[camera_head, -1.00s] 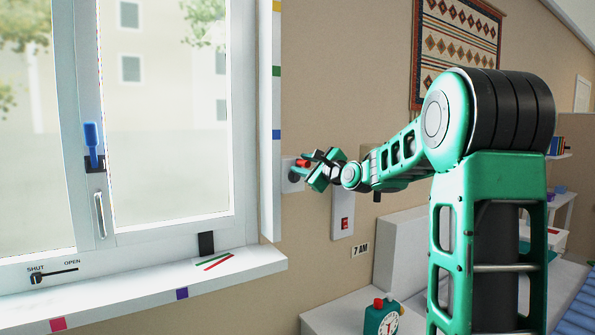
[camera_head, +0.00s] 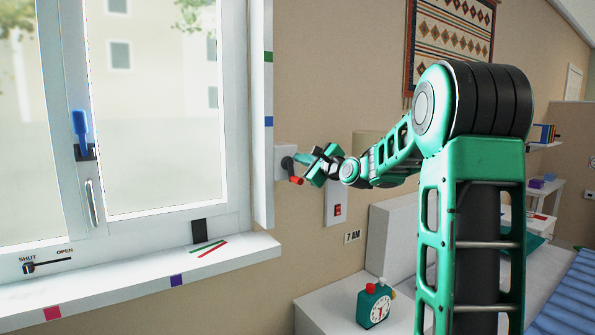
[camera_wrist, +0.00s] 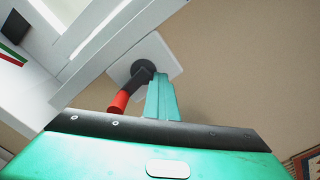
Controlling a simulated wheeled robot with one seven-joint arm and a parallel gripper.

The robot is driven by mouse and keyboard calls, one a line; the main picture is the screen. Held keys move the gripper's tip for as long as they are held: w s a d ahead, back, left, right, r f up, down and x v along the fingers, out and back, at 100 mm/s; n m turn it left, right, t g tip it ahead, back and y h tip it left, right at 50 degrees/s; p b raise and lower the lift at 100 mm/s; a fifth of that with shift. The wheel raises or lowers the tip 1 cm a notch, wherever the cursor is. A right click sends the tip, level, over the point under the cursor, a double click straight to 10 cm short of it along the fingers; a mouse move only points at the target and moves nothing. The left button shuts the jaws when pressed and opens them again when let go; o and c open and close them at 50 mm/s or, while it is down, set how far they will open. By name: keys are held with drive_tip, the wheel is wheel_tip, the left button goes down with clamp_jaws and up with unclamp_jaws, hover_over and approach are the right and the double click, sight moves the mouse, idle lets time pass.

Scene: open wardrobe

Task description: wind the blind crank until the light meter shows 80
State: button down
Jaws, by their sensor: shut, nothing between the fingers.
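The crank has a black hub (camera_head: 287,163) on a white wall plate (camera_head: 279,150), right of the window, and a red handle (camera_head: 296,180) that points down and to the right. My gripper (camera_head: 302,159) is shut and empty, with its fingertips beside the hub and above the red handle. In the wrist view the red handle (camera_wrist: 119,102) lies left of my closed fingers (camera_wrist: 162,98); whether they touch the crank I cannot tell. No light meter reading can be made out.
The window (camera_head: 160,110) fills the left, with a sill (camera_head: 150,285) below. A white wall panel with a red switch (camera_head: 338,210) is just below my wrist. A bed is at the right.

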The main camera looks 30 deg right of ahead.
sight(300, 178)
drive_tip(key=shift+w+a+f, duration=0.1)
drive_tip(key=shift+a+f, duration=0.05)
drive_tip(key=shift+f, duration=1.15)
drive_tip(key=shift+a+f, duration=0.15)
drive_tip(key=shift+f, duration=1.15)
drive_tip(key=shift+d+f, duration=0.15)
drive_tip(key=shift+f, duration=0.55)
drive_tip(key=shift+r, duration=0.1)
drive_tip(key=shift+d+r, duration=0.45)
drive_tip(key=shift+r, duration=0.35)
drive_tip(key=shift+d+r, duration=0.5)
drive_tip(key=shift+r, duration=0.25)
drive_tip(key=shift+d+r, duration=0.45)
drive_tip(key=shift+r, duration=0.35)
drive_tip(key=shift+a+r, duration=0.85)
drive_tip(key=shift+r, duration=0.2)
drive_tip(key=shift+a+r, duration=0.85)
drive_tip(key=shift+r, duration=0.2)
